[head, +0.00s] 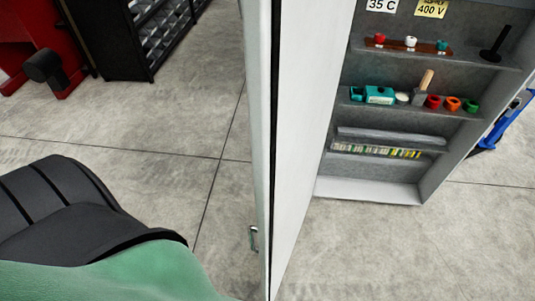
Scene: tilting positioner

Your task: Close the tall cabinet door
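The tall cabinet (368,188) stands at the right of the head view with its grey interior showing. Its door (305,130) is open and swung toward me, seen nearly edge-on down the middle of the view. A small metal handle (254,238) sits low on the door's left face. The door's lower end runs out of the bottom of the picture. Neither of my grippers is in view.
Cabinet shelves hold small coloured items (432,102) and a strip of terminals (376,151). A black and green padded object (95,215) fills the lower left. A black rack (150,40) and red equipment (40,35) stand behind. Grey floor between is clear.

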